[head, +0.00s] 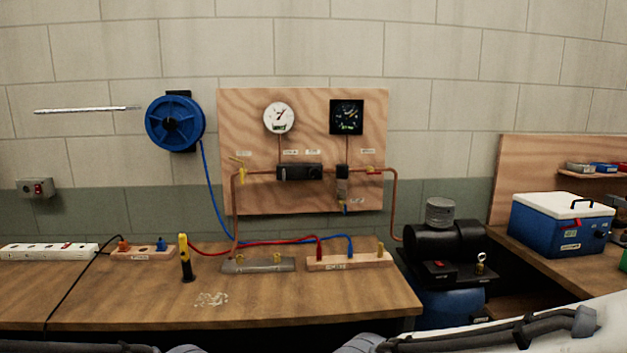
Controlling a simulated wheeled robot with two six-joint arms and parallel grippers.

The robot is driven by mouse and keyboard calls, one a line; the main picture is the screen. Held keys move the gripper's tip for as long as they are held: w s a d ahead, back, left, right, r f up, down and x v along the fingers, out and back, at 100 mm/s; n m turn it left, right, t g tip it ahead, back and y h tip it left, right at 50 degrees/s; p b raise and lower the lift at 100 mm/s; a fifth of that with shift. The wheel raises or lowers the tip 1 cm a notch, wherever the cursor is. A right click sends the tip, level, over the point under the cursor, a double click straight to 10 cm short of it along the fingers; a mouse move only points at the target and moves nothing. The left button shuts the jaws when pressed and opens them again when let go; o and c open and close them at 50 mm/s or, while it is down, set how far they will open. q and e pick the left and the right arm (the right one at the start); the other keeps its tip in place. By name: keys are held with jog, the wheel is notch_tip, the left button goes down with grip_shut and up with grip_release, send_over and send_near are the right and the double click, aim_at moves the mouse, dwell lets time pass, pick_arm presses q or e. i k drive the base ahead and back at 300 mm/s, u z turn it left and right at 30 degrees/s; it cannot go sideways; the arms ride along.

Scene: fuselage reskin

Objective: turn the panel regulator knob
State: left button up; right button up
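A plywood panel (237,120) hangs on the back wall above the bench. A copper pipe (257,171) runs across it. A black block-shaped fitting (300,172), which looks like the regulator, sits in the pipe below the round white gauge (279,118). Its knob is too small to make out for certain. A second fitting with a clear or metal body (342,185) hangs right of it, below the square black gauge (346,117). Only parts of my arms show along the bottom edge, well below the panel. Neither gripper's fingers are in view.
The wooden bench (330,300) holds a yellow-and-black tool (185,258), a grey bar (258,265), a wooden manifold block (350,262) and red and blue hoses. A blue hose reel (174,122) is left of the panel. A black compressor (440,240) stands right. Space before the panel is clear.

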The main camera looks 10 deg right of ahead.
aim_at(315, 174)
jog(key=u, duration=0.55)
jog(key=i, duration=0.45)
jog(key=u, duration=0.55)
jog(key=i, duration=0.7)
jog(key=z, duration=0.2)
